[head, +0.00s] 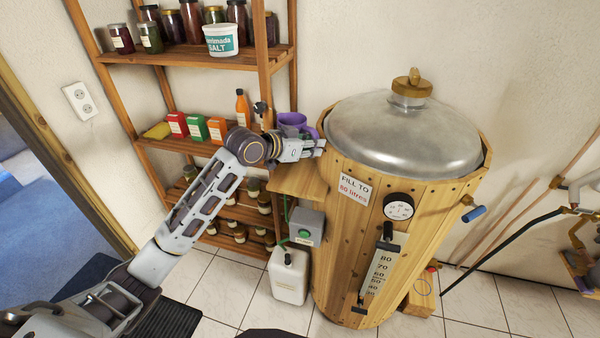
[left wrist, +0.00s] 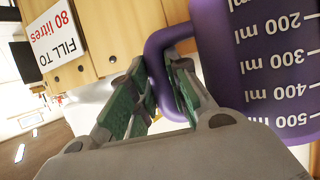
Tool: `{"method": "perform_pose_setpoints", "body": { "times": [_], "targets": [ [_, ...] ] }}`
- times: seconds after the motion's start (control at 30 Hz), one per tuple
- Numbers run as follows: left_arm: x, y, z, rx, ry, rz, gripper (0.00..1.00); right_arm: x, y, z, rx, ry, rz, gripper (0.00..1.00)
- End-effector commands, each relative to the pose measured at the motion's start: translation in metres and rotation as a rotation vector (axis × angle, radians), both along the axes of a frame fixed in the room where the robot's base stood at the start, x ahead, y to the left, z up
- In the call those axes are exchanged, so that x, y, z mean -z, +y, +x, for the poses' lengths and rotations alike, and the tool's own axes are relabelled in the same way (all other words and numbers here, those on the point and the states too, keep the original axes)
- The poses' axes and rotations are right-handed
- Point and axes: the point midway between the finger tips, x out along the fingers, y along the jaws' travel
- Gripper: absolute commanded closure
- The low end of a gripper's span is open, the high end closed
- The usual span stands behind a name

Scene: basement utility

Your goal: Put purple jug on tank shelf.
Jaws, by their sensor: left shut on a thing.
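The purple jug (head: 291,119) shows in the head view beside the wooden tank, partly hidden by my left gripper (head: 318,148). In the left wrist view the jug (left wrist: 265,70) has white millilitre marks and a handle (left wrist: 155,55). The left gripper (left wrist: 160,90) is shut on that handle. The markings and the tank's label both look upside down there, so the jug seems upright. The tank shelf (head: 297,182) is a small wooden ledge on the tank's left side, below the gripper. Whether the jug's base touches it is hidden. My right gripper is not in view.
The wooden tank (head: 345,235) with a domed metal lid (head: 405,135) stands to the right. A wooden rack (head: 195,58) with jars and boxes is behind on the left. A grey box (head: 305,226) and a white canister (head: 289,275) are below the ledge.

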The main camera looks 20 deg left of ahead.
Motion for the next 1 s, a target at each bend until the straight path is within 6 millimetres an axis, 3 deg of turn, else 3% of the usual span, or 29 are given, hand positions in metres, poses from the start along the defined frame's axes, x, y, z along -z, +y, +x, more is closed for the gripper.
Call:
{"method": "perform_pose_setpoints", "body": {
  "times": [0.53, 1.0],
  "targets": [
    [0.004, 0.0, 0.0, 0.0, -0.002, 0.0, 1.0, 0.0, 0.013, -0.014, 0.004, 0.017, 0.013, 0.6],
    [0.056, 0.001, 0.0, -0.001, -0.001, 0.0, 1.0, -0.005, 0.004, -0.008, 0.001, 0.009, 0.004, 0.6]
  ]
}}
